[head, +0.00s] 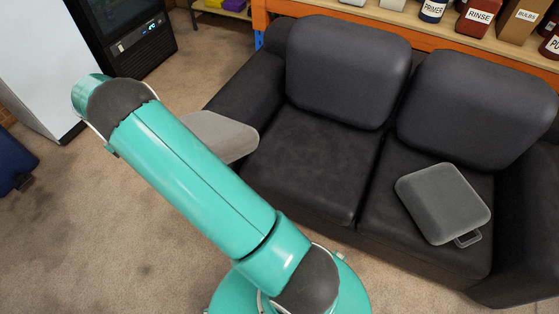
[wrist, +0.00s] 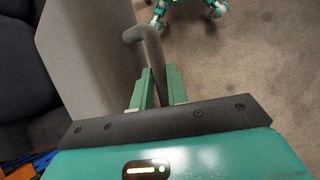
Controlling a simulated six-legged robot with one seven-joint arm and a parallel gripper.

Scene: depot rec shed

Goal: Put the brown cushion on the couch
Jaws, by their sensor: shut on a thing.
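The brown cushion (head: 226,137), a flat taupe-grey pad, hangs in the air beside the couch's left arm in the head view, partly hidden behind my arm. In the wrist view the cushion (wrist: 88,62) fills the left side. My gripper (wrist: 160,84) is shut on the loop handle (wrist: 150,50) at the cushion's edge. My gripper is hidden behind my arm in the head view. The couch (head: 312,160) is dark grey, with two seats and two back cushions. Its left seat is bare. The couch (wrist: 20,75) also shows dark at the wrist view's left edge.
A grey cushion with a handle (head: 443,203) lies on the couch's right seat. An orange shelf (head: 480,45) with bottles and boxes stands behind the couch. A black glass-front cooler (head: 125,35) stands at the back left. The carpet (head: 70,210) at left is mostly clear.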

